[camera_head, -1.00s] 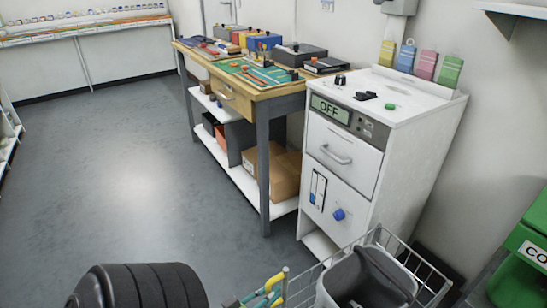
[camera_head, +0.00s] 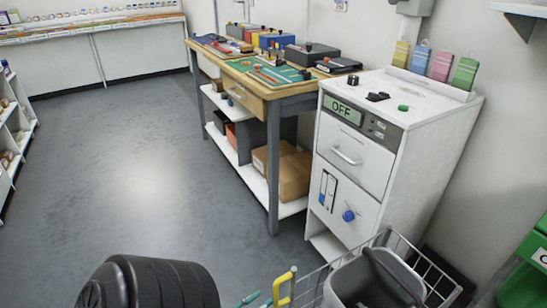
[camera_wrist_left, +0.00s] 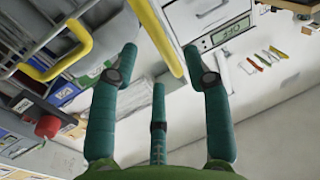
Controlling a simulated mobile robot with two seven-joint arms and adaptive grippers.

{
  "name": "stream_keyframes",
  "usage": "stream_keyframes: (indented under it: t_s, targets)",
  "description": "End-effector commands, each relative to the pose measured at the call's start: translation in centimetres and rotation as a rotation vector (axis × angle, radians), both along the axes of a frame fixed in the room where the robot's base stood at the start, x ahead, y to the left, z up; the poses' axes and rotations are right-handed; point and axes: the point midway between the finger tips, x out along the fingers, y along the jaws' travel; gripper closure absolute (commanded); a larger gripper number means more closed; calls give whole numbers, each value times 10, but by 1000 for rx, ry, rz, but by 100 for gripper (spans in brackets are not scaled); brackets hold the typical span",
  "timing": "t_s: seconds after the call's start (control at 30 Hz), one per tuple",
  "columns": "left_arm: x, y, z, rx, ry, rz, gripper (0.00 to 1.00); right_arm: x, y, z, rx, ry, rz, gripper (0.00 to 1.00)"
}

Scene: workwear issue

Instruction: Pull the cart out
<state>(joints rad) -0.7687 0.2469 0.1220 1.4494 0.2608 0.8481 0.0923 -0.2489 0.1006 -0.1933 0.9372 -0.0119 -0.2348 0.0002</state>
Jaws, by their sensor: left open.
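The cart is a wire basket (camera_head: 431,270) at the bottom of the head view, with a grey bin (camera_head: 372,281) in it. Its upright yellow handle (camera_head: 284,286) stands at the near left side. Teal fingertips of my left gripper (camera_head: 262,299) show just left of this handle, and the rest is cut off. In the left wrist view, the open left gripper (camera_wrist_left: 159,58) has a yellow bar (camera_wrist_left: 154,28) running between its spread fingertips. Contact cannot be told. Another yellow handle (camera_wrist_left: 62,58) on wire mesh lies left of the fingers. My right gripper is not in view.
A white cabinet (camera_head: 350,185) with an OFF display stands directly behind the cart. A wooden workbench (camera_head: 272,150) stands left of it. A green bin (camera_head: 525,275) is at the right edge. The grey floor (camera_head: 130,180) at left is clear, with shelves (camera_head: 15,130) beyond.

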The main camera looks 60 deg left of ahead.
Motion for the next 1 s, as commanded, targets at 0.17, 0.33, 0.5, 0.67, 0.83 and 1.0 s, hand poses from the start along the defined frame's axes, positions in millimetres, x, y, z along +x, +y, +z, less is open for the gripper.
stream_keyframes:
  t_s: [0.17,0.33,0.5,0.67,0.83,1.0]
  targets:
    - [-37,-4,-1,-1,3,1,51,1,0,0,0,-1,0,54]
    - [-58,-7,0,-1,2,1,51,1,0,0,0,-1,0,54]
    - [-65,-8,0,-1,1,1,51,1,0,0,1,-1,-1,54]
    - [-65,-8,0,-1,0,1,51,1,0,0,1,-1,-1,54]
    - [-65,-8,0,-1,0,0,51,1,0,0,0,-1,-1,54]
    - [-65,-8,0,-1,0,0,51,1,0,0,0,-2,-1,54]
